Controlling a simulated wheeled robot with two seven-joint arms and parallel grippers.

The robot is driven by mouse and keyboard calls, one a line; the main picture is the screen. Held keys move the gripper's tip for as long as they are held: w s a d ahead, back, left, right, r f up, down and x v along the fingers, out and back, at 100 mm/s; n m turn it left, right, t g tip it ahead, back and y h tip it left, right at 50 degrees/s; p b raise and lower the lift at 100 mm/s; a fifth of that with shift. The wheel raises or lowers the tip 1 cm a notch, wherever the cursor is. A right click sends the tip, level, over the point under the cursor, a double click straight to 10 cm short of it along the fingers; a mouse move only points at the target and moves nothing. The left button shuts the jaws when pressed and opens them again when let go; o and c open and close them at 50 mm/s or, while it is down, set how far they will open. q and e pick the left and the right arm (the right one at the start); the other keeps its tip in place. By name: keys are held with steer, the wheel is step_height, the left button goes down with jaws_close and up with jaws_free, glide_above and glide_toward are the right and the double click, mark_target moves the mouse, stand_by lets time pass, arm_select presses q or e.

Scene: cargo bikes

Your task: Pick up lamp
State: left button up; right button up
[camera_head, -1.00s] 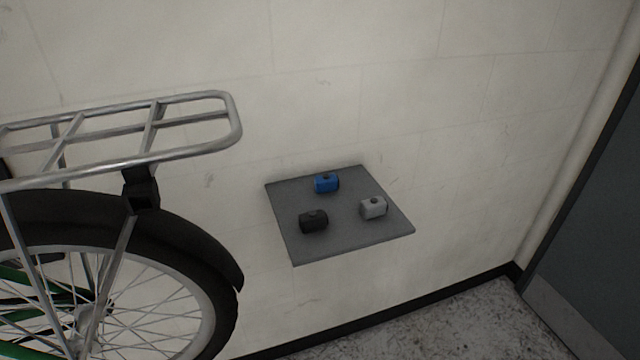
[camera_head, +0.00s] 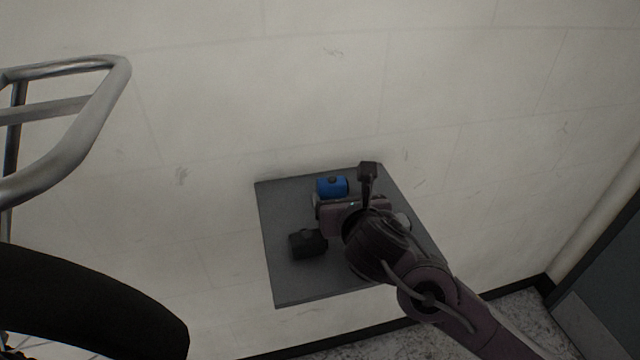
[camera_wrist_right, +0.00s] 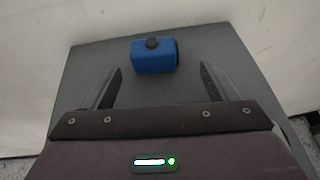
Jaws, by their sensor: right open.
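Three small lamps sit on a grey wall shelf (camera_head: 280,285). The blue lamp (camera_head: 332,186) is at the back, the black lamp (camera_head: 308,243) at the front left. The light grey lamp (camera_head: 403,219) is mostly hidden behind my right wrist. My right gripper (camera_head: 336,201) is over the shelf, just in front of the blue lamp. In the right wrist view the blue lamp (camera_wrist_right: 153,56) lies ahead, between the lines of my two spread fingers (camera_wrist_right: 160,70), with nothing between them. My left gripper is not in view.
A bicycle's metal rear rack (camera_head: 75,140) and black mudguard (camera_head: 85,305) stand at the left. A pale wall (camera_head: 300,90) rises behind the shelf. A dark door (camera_head: 605,290) is at the far right.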

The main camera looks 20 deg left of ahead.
mark_target(333, 187)
steer(key=shift+w+a, duration=0.15)
steer(key=shift+a, duration=0.1)
steer(key=shift+p, duration=0.3)
steer(key=shift+w+a+p, duration=0.3)
steer(key=shift+w+p, duration=0.05)
steer(key=shift+p, duration=0.05)
steer(key=x, duration=0.2)
steer(key=p+x, duration=0.1)
steer(key=shift+w+a, duration=0.25)
steer(key=shift+a, duration=0.2)
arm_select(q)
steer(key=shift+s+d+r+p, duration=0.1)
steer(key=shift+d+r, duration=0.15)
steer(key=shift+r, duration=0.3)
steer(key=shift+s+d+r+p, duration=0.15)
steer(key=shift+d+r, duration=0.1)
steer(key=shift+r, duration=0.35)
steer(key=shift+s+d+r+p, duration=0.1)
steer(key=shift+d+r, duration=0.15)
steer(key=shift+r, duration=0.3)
arm_select(e)
steer(key=shift+w+a+f, duration=0.15)
steer(key=shift+w+f, duration=0.15)
steer(key=shift+w, duration=0.1)
steer(key=shift+c, duration=0.4)
steer(key=c, duration=1)
steer(key=shift+r, duration=0.15)
